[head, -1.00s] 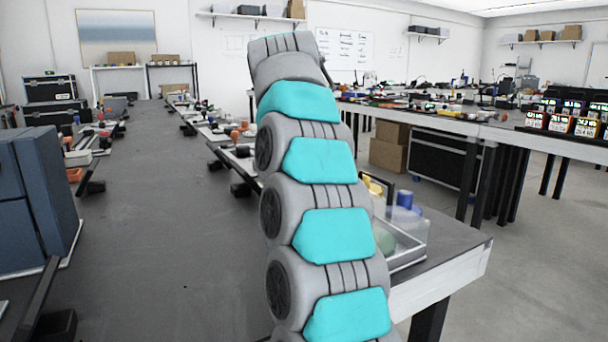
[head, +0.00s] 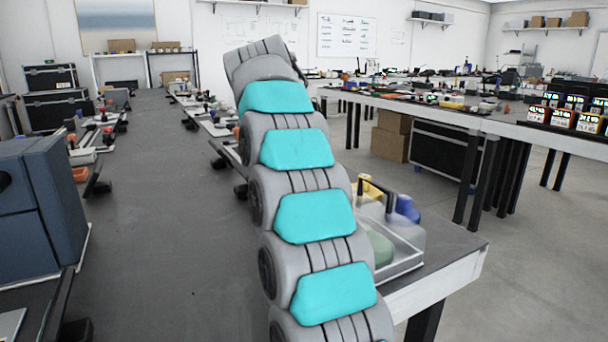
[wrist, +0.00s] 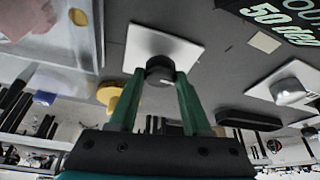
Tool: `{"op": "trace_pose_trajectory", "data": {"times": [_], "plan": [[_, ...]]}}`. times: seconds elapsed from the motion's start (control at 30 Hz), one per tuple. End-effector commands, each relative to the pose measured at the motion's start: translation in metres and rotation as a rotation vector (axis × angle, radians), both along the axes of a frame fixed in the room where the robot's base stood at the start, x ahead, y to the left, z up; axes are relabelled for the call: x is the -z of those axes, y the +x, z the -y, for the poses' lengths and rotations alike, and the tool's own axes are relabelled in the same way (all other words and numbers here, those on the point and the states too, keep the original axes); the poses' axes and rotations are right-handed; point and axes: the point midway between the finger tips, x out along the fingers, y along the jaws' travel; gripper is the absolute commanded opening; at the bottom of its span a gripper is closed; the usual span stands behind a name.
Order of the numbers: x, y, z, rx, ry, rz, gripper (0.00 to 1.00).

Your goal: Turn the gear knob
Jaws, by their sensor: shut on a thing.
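The gear knob (wrist: 160,68) is a dark round knob standing on a white square plate (wrist: 185,48) in the wrist view. My gripper (wrist: 160,76) has green fingers, one on each side of the knob, and is shut on it. The finger tips are near the plate. In the head view my own arm fills the middle and hides the gripper and the knob.
In the wrist view a silver knob on another white plate (wrist: 288,92) lies to the right, a yellow piece (wrist: 108,95) to the left. In the head view a tray (head: 405,262) with yellow and blue items stands by the bench edge, a blue cabinet (head: 45,205) at left.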

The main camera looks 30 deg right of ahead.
Motion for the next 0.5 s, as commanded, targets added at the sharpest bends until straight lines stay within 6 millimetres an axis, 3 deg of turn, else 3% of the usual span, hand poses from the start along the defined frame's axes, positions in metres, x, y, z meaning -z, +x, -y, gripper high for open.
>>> {"op": "trace_pose_trajectory", "data": {"times": [0.27,0.3,0.5], "plan": [[-0.0018,0.0005,-0.0005,-0.002,-0.002,0.005,0.0],[-0.0019,0.0006,-0.0004,-0.002,-0.002,0.005,0.52],[-0.001,0.0004,-0.0002,-0.002,0.0,0.003,0.74]]}}
